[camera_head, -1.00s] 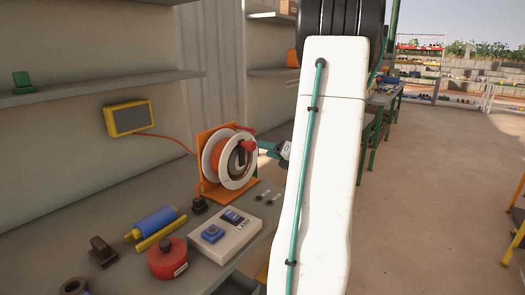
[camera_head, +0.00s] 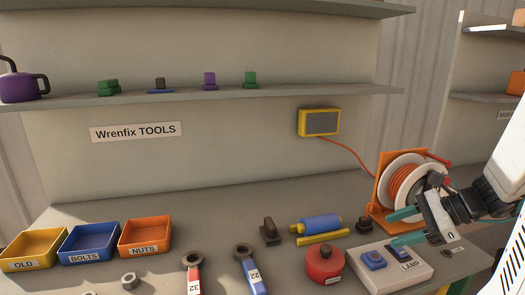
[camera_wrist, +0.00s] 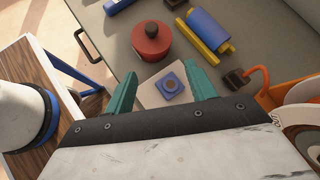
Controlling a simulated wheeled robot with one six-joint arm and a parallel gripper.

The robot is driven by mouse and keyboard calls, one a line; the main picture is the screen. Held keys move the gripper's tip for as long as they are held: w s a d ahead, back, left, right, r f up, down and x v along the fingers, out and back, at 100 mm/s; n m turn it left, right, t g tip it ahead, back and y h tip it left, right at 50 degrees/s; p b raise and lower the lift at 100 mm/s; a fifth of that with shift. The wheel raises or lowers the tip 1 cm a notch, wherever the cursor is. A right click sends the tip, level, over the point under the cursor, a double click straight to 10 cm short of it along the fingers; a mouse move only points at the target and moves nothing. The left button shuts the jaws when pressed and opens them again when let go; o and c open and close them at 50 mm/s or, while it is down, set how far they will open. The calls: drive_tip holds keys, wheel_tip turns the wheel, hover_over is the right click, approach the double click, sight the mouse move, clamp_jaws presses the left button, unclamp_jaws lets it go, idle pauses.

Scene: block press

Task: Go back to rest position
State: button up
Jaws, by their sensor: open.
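My gripper (camera_head: 396,235) is at the right of the head view, with its teal fingers apart and nothing between them. It hangs over the white lamp panel (camera_head: 409,280), which has two blue controls and a LAMP label. In the wrist view, my gripper (camera_wrist: 160,80) has its fingers either side of one blue button (camera_wrist: 171,86) on that panel. I cannot tell whether the fingers touch the panel. The other control (camera_head: 399,251) is partly behind a finger.
An orange cable reel (camera_head: 393,170) stands close behind my gripper. A red canister (camera_head: 325,264), a blue roller (camera_head: 321,224) and a yellow bar (camera_head: 323,239) lie left of the panel. Labelled bins, wrenches (camera_head: 247,271) and a shelf (camera_head: 215,97) are farther left.

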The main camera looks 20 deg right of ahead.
drive_tip(key=s+a+r+n+g+h, duration=0.2)
drive_tip(key=s+a+r+n+h, duration=0.1)
drive_tip(key=a+n, duration=0.6)
drive_tip(key=s+a+r+n+g+h, duration=0.3)
drive_tip(key=s+a+n, duration=0.5)
drive_tip(key=n, duration=0.6)
drive_tip(key=a+h, duration=0.1)
drive_tip(key=a, duration=0.1)
drive_tip(key=shift+a+h, duration=0.3)
drive_tip(key=shift+h, duration=0.1)
drive_tip(key=shift+s, duration=0.1)
